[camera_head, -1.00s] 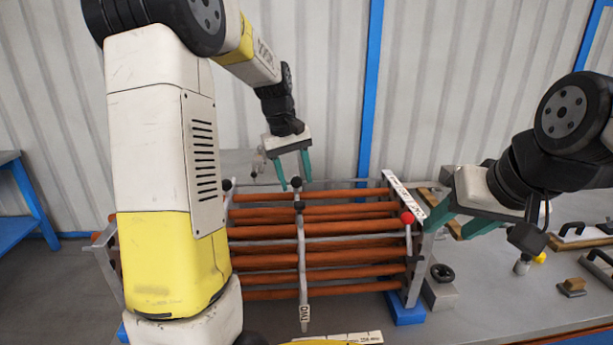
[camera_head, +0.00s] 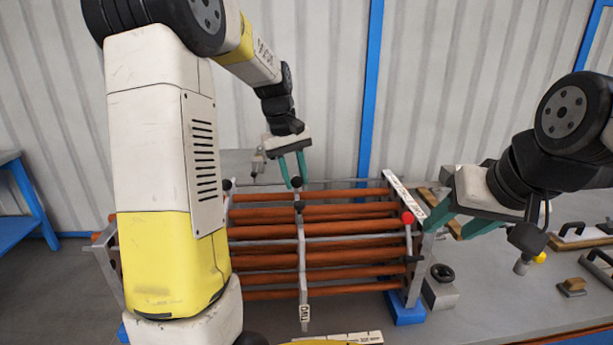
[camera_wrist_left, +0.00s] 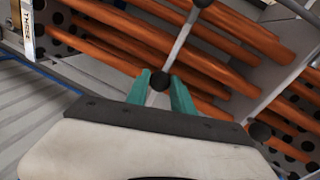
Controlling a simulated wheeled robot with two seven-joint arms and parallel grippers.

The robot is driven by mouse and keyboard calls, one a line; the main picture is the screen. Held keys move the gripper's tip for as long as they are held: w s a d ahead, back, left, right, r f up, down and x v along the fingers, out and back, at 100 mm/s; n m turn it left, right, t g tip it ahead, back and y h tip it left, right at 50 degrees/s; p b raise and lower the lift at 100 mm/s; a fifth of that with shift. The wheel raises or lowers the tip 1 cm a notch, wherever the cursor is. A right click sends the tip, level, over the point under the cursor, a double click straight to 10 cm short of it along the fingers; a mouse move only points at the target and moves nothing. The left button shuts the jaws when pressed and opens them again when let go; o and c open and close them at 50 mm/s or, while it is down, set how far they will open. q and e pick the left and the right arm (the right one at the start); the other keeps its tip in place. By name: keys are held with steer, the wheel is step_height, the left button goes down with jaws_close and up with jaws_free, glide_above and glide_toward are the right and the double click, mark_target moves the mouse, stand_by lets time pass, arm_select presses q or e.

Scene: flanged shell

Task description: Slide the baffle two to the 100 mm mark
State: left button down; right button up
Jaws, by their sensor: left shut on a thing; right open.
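Baffle two (camera_head: 302,255) is a thin grey upright plate across the orange tubes. An upside-down label reading TWO (camera_head: 305,313) is at its lower end, and black knobs are at its top. My left gripper (camera_head: 295,180) is shut on the rear black knob (camera_head: 297,182) of baffle two. In the left wrist view this knob (camera_wrist_left: 160,80) sits between the teal fingertips. My right gripper (camera_head: 448,223) is open and empty, beside the right end of the rack. A pale scale (camera_head: 345,337) lies at the front edge, mostly cut off; its marks are too small to read.
Orange tubes (camera_head: 350,258) run lengthwise through the rack. A red knob (camera_head: 407,217) stands near its right end plate (camera_head: 413,265). Another black knob (camera_head: 227,184) shows at left, where my left arm hides much. A grey block (camera_head: 440,293) and tools stand on the table at right.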

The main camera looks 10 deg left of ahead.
stand_by(0.7)
arm_select(q)
steer(key=w+d, duration=0.3)
steer(key=d, duration=0.6)
steer(key=shift+d, duration=0.35)
steer(key=shift+r, duration=0.1)
steer(key=c, duration=1.1)
jaws_free()
steer(key=shift+s, duration=0.1)
step_height(320, 180, up, 8)
steer(key=a, duration=0.1)
steer(key=shift+s+a+f, duration=0.2)
steer(key=shift+s, duration=0.15)
